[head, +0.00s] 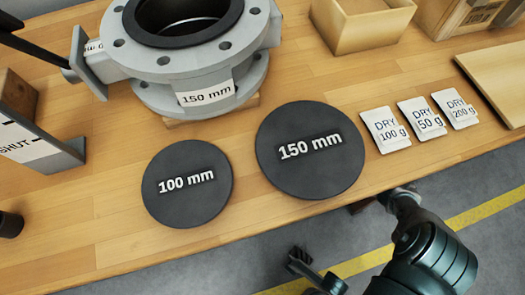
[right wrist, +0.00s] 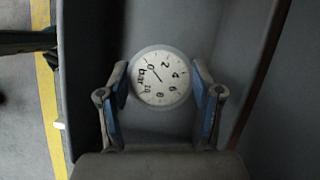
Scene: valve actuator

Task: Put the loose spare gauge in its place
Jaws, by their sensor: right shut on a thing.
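The spare gauge (right wrist: 160,76) is a round white dial marked in bar, seen in the right wrist view with its face toward the camera. My right gripper (right wrist: 159,82) is shut on it, one blue-padded finger on each side of the rim. In the head view my right arm (head: 432,252) is at the lower right, past the bench's front edge; the gauge cannot be made out there. A dark gripper-like part (head: 303,264) at the bottom edge may be my left gripper; its jaws are unclear. No empty gauge seat can be made out.
A grey flanged valve body (head: 205,75) stands on the wooden bench (head: 105,232). Black discs marked 100 mm (head: 187,205) and 150 mm (head: 310,170) lie in front. Several DRY packets (head: 385,128) and an open box (head: 365,35) are at right. Dark grey surfaces surround the gauge.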

